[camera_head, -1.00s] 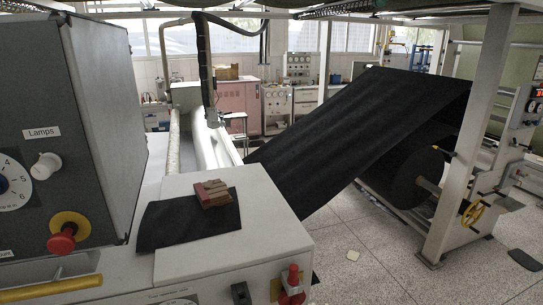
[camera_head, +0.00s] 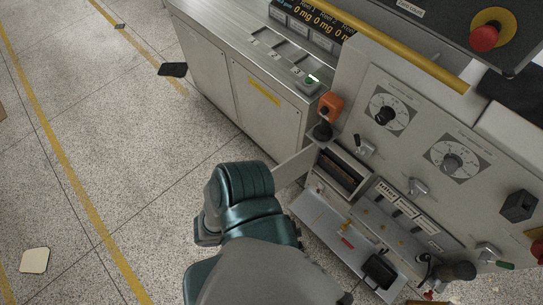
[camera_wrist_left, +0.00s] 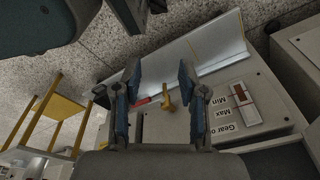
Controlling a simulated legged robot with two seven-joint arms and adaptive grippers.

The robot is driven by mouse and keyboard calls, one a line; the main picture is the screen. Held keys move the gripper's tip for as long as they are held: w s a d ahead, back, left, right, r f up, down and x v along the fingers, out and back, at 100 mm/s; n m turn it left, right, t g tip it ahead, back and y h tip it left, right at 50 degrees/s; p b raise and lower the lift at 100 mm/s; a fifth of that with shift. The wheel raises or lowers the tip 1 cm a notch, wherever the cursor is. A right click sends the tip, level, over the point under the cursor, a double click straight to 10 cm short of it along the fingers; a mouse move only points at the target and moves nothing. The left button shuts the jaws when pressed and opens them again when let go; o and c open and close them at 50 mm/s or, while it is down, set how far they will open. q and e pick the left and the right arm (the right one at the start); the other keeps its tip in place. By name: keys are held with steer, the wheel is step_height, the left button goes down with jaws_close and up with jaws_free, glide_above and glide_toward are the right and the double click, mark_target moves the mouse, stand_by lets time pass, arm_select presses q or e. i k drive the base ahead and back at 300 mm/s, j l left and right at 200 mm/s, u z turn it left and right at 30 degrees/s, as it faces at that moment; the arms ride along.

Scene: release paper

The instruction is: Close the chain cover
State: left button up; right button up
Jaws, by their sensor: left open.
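The front of the machine shows a long pale metal flap (camera_head: 330,232) along its lower edge, sloping outward. It may be the chain cover, but I cannot tell for sure. What looks like the same metal panel (camera_wrist_left: 215,45) shows in the left wrist view. A yellow lever (camera_wrist_left: 168,102) and a red piece (camera_wrist_left: 141,102) lie between or just beyond the fingers of my left gripper (camera_wrist_left: 160,72). The gripper is open, with nothing held. In the head view my teal and grey arm shows, but I cannot make out the gripper clearly. My right gripper is not in view.
Above the flap are a dark recess (camera_head: 344,168), dials (camera_head: 388,107) and small levers. An orange control (camera_head: 331,105) and a yellow rail (camera_head: 415,50) stand out from the machine. A yellow stool-like frame (camera_wrist_left: 72,110) shows in the left wrist view. Floor is open at left.

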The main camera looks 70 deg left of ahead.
mark_target(291, 169)
steer(key=k+j, duration=0.2)
steer(key=j, duration=0.2)
steer(key=k+j, duration=0.2)
steer(key=j, duration=0.2)
steer(key=k+j+z, duration=0.1)
steer(key=j, duration=0.3)
steer(key=k+j, duration=0.5)
steer(key=j, duration=0.3)
steer(key=k+j+z, duration=0.1)
steer(key=j, duration=0.25)
steer(key=k+j+z, duration=0.2)
steer(key=i+j, duration=0.05)
steer(key=j, duration=0.05)
